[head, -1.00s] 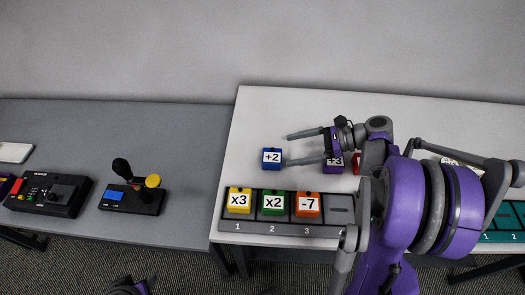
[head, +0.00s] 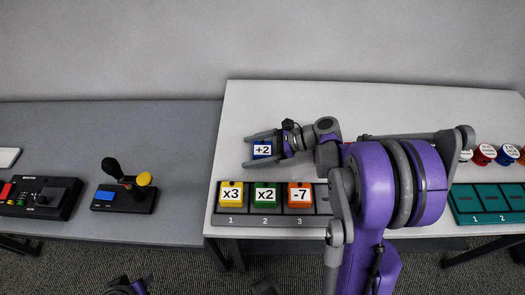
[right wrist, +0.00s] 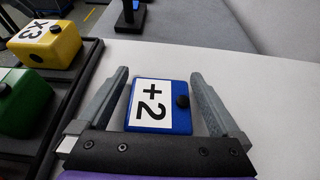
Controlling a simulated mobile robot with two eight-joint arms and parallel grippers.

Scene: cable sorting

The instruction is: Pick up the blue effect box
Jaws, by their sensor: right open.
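The blue effect box (head: 262,151) has a white "+2" label and sits on the white table behind the numbered tray. In the right wrist view the blue box (right wrist: 160,105) lies between the two fingers, with a small gap on each side and its black knob showing. My right gripper (head: 262,148) is open around the box; it also shows in the right wrist view (right wrist: 163,100). It does not hold the box. Only a small part of my left arm shows at the bottom edge of the head view; its gripper cannot be made out.
The dark tray (head: 247,234) holds a yellow x3 box (head: 231,195), a green x2 box (head: 265,195) and an orange -7 box (head: 300,195). A teal tray (head: 490,216) and several round-labelled pieces are at the right. A joystick device (head: 125,197) stands on the grey table.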

